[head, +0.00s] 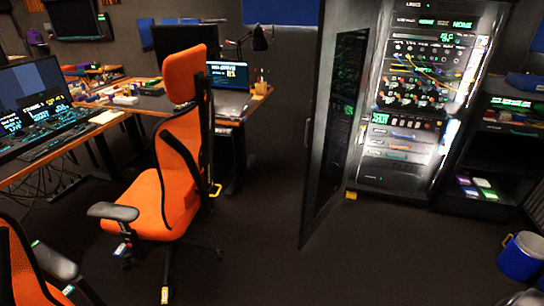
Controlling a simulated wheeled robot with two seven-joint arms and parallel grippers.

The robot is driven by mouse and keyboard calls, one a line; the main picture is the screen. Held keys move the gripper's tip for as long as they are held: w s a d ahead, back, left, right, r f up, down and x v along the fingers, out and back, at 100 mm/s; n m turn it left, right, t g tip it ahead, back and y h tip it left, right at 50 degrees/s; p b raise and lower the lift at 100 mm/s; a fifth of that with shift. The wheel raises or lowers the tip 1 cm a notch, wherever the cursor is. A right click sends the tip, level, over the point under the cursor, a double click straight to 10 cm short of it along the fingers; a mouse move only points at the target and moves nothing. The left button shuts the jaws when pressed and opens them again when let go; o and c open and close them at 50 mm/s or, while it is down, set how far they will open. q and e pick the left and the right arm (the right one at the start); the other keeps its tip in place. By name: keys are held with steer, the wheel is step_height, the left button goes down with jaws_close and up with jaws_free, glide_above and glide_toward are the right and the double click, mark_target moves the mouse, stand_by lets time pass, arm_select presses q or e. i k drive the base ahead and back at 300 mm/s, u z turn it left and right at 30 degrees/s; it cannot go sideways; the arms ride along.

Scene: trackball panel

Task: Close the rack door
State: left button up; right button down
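The rack door (346,95) is a dark framed panel with a dark see-through middle. It stands open, swung out toward me from the left side of the rack. A small handle shows near its free edge, on the left. The rack (408,90) behind it is lit and holds several panels with knobs, green displays and cables. Its front is exposed to the right of the door. The hinge side is partly hidden behind the door. Neither of my grippers is in view.
An orange office chair (165,195) stands left of the door, with another orange chair (20,265) at the lower left. Desks with monitors line the left. A dark shelf (500,150) stands right of the rack. A blue bucket (521,258) sits at the right. The floor (400,255) before the rack is clear.

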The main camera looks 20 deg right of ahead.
mark_target(352, 50)
steer(key=i, duration=1)
